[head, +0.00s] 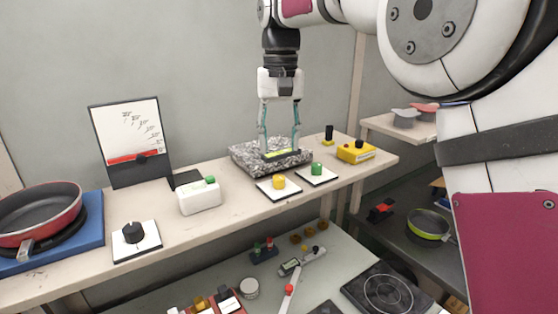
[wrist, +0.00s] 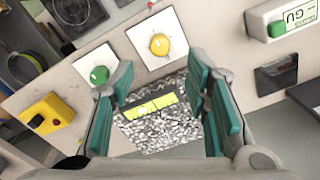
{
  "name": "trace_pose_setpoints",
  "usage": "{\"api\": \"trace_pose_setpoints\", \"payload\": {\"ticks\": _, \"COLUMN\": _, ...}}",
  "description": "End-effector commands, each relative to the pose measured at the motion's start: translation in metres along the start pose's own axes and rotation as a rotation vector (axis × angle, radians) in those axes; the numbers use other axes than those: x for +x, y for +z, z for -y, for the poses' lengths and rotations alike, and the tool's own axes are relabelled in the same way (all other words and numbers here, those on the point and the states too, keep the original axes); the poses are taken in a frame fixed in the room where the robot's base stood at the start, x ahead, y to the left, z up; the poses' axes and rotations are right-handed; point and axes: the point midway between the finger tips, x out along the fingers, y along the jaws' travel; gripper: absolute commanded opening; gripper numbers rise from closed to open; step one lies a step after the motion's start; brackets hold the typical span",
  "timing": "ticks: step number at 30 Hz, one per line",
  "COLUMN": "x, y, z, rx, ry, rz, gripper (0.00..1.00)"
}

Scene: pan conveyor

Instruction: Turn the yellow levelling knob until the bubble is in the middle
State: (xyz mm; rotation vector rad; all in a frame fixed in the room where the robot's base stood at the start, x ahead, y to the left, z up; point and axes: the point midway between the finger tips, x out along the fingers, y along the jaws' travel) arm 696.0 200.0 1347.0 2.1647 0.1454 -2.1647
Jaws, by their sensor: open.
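The yellow knob (head: 279,181) sits on a white square plate on the shelf, in front of a speckled grey stone block (head: 243,158). It also shows in the wrist view (wrist: 159,45), above the fingers. A yellow-green level vial (head: 281,153) lies on the block, and it shows in the wrist view (wrist: 152,106) between the fingers. The bubble's place in the vial is too small to tell. My gripper (head: 279,143) points down, open and empty, over the block behind the yellow knob. It also shows in the wrist view (wrist: 165,85). Its fingers are apart from the knob.
A green knob (head: 317,168) on a similar plate stands just right of the yellow one. A yellow box (head: 356,152) is further right. A white box with a green button (head: 200,196) stands left. A black knob (head: 133,232) and a red pan (head: 42,212) are far left.

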Motion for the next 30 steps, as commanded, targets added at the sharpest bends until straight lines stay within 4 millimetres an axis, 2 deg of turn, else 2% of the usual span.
{"api": "trace_pose_setpoints", "payload": {"ticks": 3, "x": -0.018, "y": -0.001, "z": 0.0, "rx": 0.0, "ry": 0.0, "rz": -0.001, "gripper": 0.43}}
{"api": "trace_pose_setpoints", "payload": {"ticks": 7, "x": -0.029, "y": -0.001, "z": 0.0, "rx": 0.0, "ry": 0.0, "rz": -0.001, "gripper": 0.43}}
{"api": "trace_pose_setpoints", "payload": {"ticks": 22, "x": -0.037, "y": 0.004, "z": -0.005, "rx": 0.003, "ry": -0.002, "rz": -0.007, "gripper": 0.43}}
{"api": "trace_pose_setpoints", "payload": {"ticks": 26, "x": -0.048, "y": 0.021, "z": -0.023, "rx": 0.015, "ry": -0.009, "rz": -0.041, "gripper": 0.43}}
{"api": "trace_pose_setpoints", "payload": {"ticks": 30, "x": -0.061, "y": 0.057, "z": -0.055, "rx": 0.033, "ry": -0.02, "rz": -0.104, "gripper": 0.43}}
